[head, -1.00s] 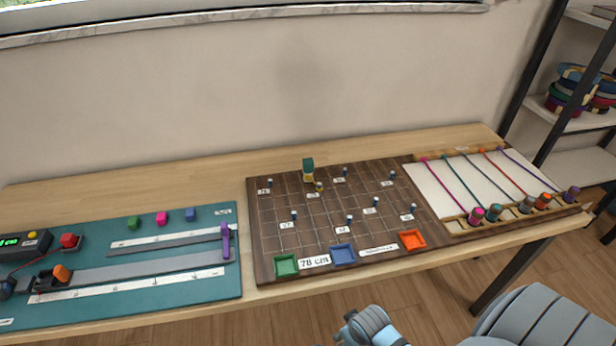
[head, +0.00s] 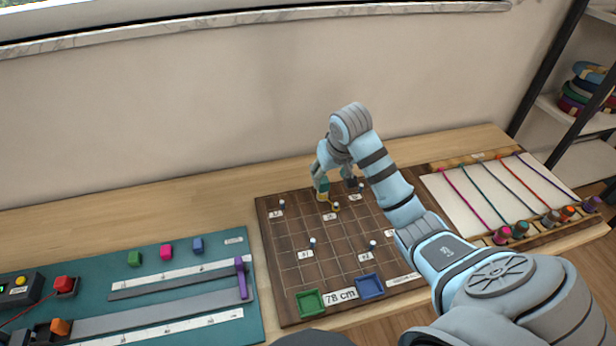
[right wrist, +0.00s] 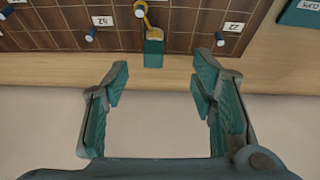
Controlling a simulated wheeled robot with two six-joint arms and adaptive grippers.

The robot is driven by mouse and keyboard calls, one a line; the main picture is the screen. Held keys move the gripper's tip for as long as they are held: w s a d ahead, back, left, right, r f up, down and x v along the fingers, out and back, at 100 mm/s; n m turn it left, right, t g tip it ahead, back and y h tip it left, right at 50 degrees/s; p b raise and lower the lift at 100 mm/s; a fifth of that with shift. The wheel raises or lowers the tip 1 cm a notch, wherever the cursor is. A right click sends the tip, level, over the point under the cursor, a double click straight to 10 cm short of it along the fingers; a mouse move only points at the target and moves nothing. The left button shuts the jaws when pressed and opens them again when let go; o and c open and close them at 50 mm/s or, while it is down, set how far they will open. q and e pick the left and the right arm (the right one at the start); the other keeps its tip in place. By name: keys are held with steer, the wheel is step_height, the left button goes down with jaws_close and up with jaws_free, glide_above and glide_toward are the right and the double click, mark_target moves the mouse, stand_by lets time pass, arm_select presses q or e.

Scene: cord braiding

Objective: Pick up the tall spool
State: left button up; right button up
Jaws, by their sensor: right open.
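A small upright piece with a dark green top and yellowish lower part, apparently the tall spool (head: 322,195), stands at the back edge of the brown pegged board (head: 290,262). In the right wrist view the spool (right wrist: 153,53) shows as a teal block with a pale yellow part, roughly centred ahead of the fingertips. My right gripper (head: 335,182) is over the back of the board, close to the spool and partly overlapping it. In the right wrist view the gripper (right wrist: 160,78) is open, with nothing held between its fingers. My left gripper is out of view.
A yellow ring or cord (head: 336,206) is at a blue-topped peg (head: 335,204) just beside the spool. Several other pegs and number labels dot the board. A teal mat (head: 150,290) lies left, a white panel with coloured cords (head: 450,205) right. A wall stands behind.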

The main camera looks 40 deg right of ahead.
mark_target(323, 180)
steer(key=x, duration=0.2)
steer(key=w+b+x, duration=0.1)
steer(key=x, duration=0.2)
steer(key=d+x, duration=0.1)
steer(key=x, duration=0.1)
steer(key=shift+w+b, duration=0.25)
steer(key=shift+b, duration=0.15)
steer(key=w+f, duration=0.1)
steer(key=w+d+f+b, duration=0.1)
steer(key=f, duration=0.1)
steer(key=w+f, duration=0.1)
steer(key=shift+w+d+f+b, duration=0.1)
steer(key=shift+d+f+b, duration=0.15)
steer(key=shift+d+b, duration=0.15)
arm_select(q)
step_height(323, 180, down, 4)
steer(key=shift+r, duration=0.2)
arm_select(e)
steer(key=shift+r, duration=0.1)
steer(key=shift+c, duration=0.4)
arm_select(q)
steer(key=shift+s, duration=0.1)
arm_select(e)
jaws_close()
steer(key=shift+r, duration=0.15)
